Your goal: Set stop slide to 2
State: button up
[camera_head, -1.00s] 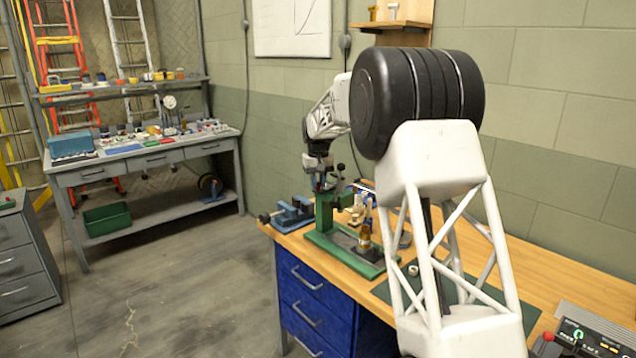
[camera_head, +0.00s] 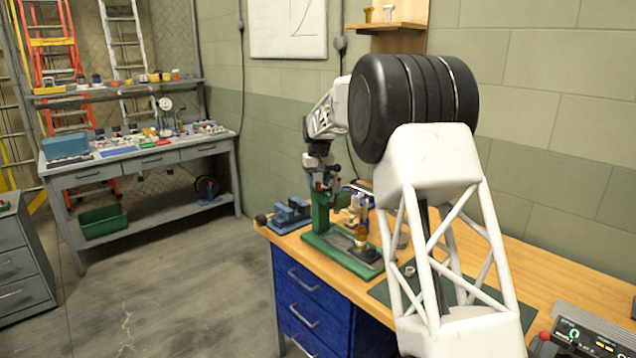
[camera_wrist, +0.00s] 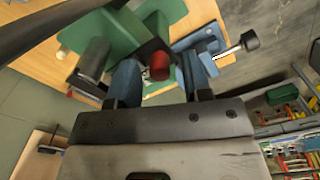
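The green bench press (camera_head: 321,212) stands on the wooden bench, with an amber-and-black piece (camera_head: 361,241) at its front. My gripper (camera_head: 324,183) is at the top of the press. In the wrist view, my gripper (camera_wrist: 160,76) has its two blue-grey fingers apart. A red-ended dark rod (camera_wrist: 159,66) shows in the gap between them, in front of the green press body (camera_wrist: 108,32). I cannot tell whether the fingers touch it. I cannot make out the stop slide or any scale marks; they are hidden or too small.
A blue vise (camera_head: 291,212) stands left of the press; it also shows in the wrist view (camera_wrist: 203,38), close to the right finger. A dark green mat (camera_head: 384,291) lies right of the press. A grey control box (camera_head: 590,335) is at the bench's near right.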

jog(key=shift+s, duration=0.1)
jog(key=shift+s+a+f, duration=0.1)
jog(key=shift+s+a, duration=0.15)
jog(key=shift+a, duration=0.1)
jog(key=s+d+r, duration=0.2)
jog(key=s+r, duration=0.2)
jog(key=r, duration=0.7)
jog(key=s+d+r, duration=0.2)
jog(key=s+d, duration=0.3)
jog(key=s, duration=0.4)
jog(key=s+d+r+m+t, duration=0.1)
jog(key=s+d+r, duration=0.2)
jog(key=s+d, duration=0.3)
jog(key=shift+s+r+m, duration=0.3)
jog(key=shift+s, duration=1.8)
jog(key=shift+s+d, duration=0.1)
